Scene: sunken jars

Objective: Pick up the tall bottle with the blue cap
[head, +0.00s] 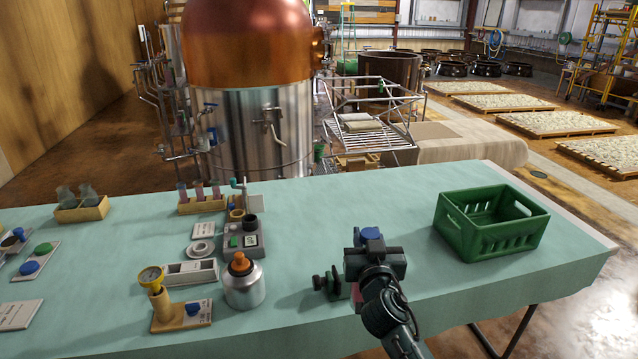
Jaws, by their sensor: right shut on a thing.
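The tall bottle's blue cap (370,233) shows just above my right gripper (374,262), right of the table's middle. My right gripper is shut on the bottle, with my arm reaching in from the bottom right. Most of the bottle's body is hidden behind the gripper and wrist. I cannot tell whether its base touches the table. My left gripper is not in view.
A green crate (487,238) stands to the right. A small dark fixture (330,284) is just left of my gripper. A metal bottle with an orange cap (244,284) and a gauge on a wooden base (182,316) stand further left. Teal table (330,215) is clear behind the gripper.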

